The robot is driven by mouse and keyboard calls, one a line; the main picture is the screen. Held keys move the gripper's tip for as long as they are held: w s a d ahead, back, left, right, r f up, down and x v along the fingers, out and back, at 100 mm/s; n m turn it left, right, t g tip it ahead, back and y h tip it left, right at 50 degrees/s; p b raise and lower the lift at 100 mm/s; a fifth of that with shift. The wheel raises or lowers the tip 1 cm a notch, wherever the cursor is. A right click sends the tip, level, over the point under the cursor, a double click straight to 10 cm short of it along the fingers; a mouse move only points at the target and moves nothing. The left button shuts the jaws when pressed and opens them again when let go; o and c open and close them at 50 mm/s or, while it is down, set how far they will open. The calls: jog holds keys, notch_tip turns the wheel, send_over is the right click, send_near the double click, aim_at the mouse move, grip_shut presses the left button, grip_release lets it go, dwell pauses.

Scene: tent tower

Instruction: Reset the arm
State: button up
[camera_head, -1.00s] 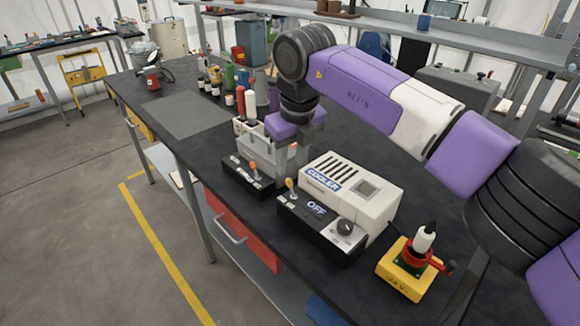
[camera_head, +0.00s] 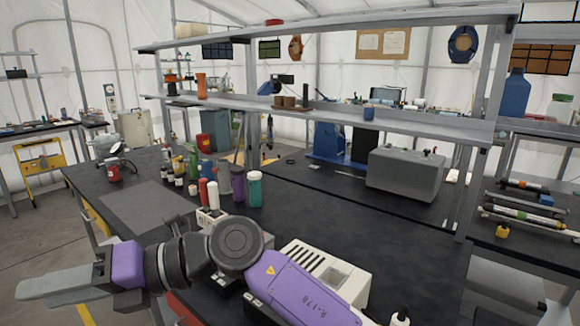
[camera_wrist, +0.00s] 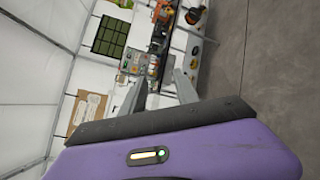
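My gripper (camera_head: 35,294) is at the lower left of the head view, fingers pointing left past the bench's front edge. In the wrist view my gripper (camera_wrist: 158,84) shows two grey fingers standing apart with nothing held between them. My purple and black arm (camera_head: 285,285) lies low across the bottom of the head view.
The black bench (camera_head: 300,215) carries several bottles and jars (camera_head: 238,188) behind my arm. A metal shelf (camera_head: 335,115) spans the back, with a grey case (camera_head: 405,172) under it. Open floor (camera_head: 30,230) lies at the left.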

jog(key=s+d+r+m+t+y, duration=0.2)
jog(key=d+r+m+t+y, duration=0.5)
jog(key=d+m+y, duration=0.4)
jog(key=d+f+m+t+h, duration=0.5)
jog(key=d+m+t+h, duration=0.3)
jog(key=m+t, duration=0.4)
jog(key=d+f+m+t+h, duration=0.65)
jog(key=d+m+t, duration=0.3)
jog(key=m, duration=0.35)
jog(key=s+d+f+m+g+h, duration=0.3)
jog(key=s+d+f+m+h, duration=0.65)
jog(key=d+f, duration=0.35)
jog(key=s+d+f+g+h, duration=0.1)
jog(key=s+d+f+g, duration=0.1)
jog(key=s, duration=0.6)
jog(key=s+d+f+g+h, duration=0.2)
jog(key=s+d+f+g, duration=0.1)
jog(key=s+d, duration=0.4)
jog(key=shift+s+d+f+g, duration=0.15)
jog(key=shift+s+f+g, duration=0.2)
jog(key=shift+s+f, duration=0.4)
